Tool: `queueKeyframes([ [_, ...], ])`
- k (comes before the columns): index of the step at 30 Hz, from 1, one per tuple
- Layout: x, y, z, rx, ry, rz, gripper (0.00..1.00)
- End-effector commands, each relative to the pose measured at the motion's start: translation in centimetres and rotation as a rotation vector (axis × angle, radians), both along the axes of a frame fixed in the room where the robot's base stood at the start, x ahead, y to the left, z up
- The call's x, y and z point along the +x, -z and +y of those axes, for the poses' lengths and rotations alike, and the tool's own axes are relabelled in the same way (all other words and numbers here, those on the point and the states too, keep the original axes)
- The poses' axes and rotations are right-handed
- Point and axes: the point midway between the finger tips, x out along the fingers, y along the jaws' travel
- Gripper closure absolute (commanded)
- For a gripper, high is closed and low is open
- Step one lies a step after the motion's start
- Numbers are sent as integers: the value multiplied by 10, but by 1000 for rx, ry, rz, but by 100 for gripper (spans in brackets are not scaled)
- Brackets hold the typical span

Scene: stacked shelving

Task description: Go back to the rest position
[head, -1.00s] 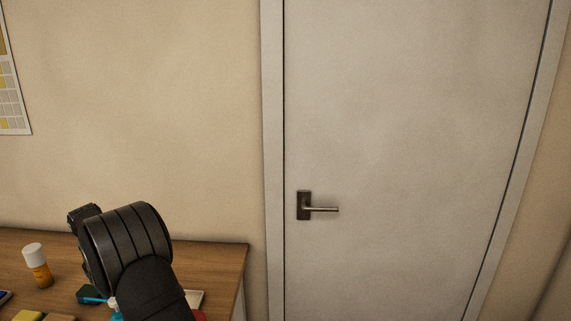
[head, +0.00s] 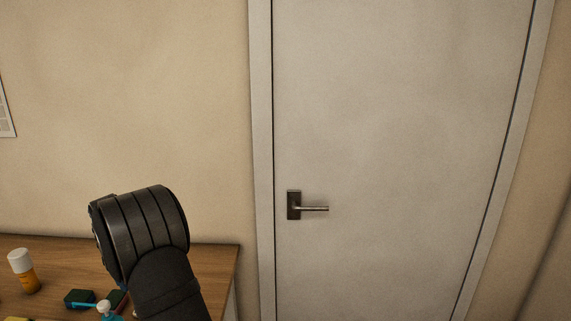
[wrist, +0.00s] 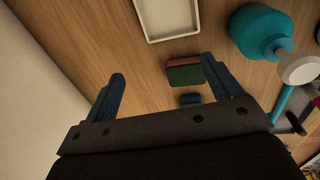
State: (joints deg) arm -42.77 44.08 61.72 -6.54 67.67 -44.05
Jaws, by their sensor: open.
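My gripper (wrist: 162,88) shows in the wrist view with its two blue fingers spread wide. It is open, and nothing is held between the fingers. Past the fingers lies the wooden surface (wrist: 100,42), with a small red and green block (wrist: 184,72) beyond the gap. In the head view my dark arm stands at the lower left in front of the wooden top (head: 200,262); the gripper's fingers do not show there.
A teal bottle with a white top (wrist: 262,32) and a white tray (wrist: 168,36) are near the gripper. An orange bottle with a white cap (head: 24,272) and a dark green block (head: 79,298) stand on the wooden top. A closed door (head: 400,130) is at right.

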Motion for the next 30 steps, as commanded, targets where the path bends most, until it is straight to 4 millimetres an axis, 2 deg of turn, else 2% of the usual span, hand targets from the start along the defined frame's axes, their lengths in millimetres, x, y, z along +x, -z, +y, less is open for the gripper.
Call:
queueKeyframes([
  [3, 6, -14, -21, 1, 3, -2, 16],
  [7, 10, -24, -40, 0, 14, 1, 16],
  [30, 12, -8, -44, 9, 650, 31, 16],
])
